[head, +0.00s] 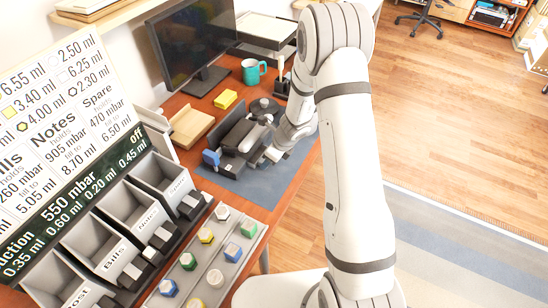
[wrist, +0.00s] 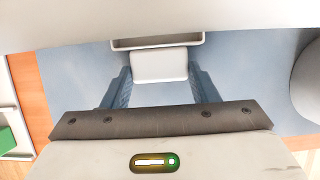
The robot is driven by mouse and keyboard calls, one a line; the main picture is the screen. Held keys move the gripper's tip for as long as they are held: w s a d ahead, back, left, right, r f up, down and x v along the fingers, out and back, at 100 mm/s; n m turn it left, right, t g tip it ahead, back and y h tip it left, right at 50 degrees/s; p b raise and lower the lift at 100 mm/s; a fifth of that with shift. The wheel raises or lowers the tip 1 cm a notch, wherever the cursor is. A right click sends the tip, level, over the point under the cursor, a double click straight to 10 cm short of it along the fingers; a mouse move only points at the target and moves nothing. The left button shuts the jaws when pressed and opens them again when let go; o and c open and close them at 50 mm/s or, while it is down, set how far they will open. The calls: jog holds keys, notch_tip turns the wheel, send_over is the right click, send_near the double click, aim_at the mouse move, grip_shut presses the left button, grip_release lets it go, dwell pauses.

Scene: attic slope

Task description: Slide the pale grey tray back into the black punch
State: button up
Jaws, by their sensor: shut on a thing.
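The black punch (head: 238,135) stands on a blue-grey mat on the desk in the head view, with a blue part at its left end. My gripper (head: 264,157) is low beside the punch's near right side. In the wrist view my gripper (wrist: 159,76) has its two blue fingers on either side of the pale grey tray's front block (wrist: 158,65), shut on it. The tray's rim (wrist: 155,43) shows just beyond; the rest is cut off by the pale shape across the top. In the head view the tray is mostly hidden by my gripper, and how far it sits out cannot be told.
A monitor (head: 192,45), teal mug (head: 253,71), yellow block (head: 226,99) and wooden tray (head: 190,127) stand behind the punch. Labelled grey bins (head: 112,250) and a rack of coloured pieces (head: 213,262) are at the front left. The mat's near right part (head: 262,187) is clear.

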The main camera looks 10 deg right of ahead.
aim_at(258, 157)
jog(key=shift+w+a, duration=0.15)
jog(key=shift+a, duration=0.05)
dwell(0.3)
jog(key=shift+w+a+p, duration=0.55)
jog(key=shift+w+a, duration=0.05)
jog(key=shift+a, duration=0.15)
jog(key=shift+a, duration=0.1)
jog(key=shift+w+a+p, duration=0.4)
jog(key=shift+a, duration=0.15)
jog(key=o, duration=1.2)
jog(key=shift+c, duration=0.2)
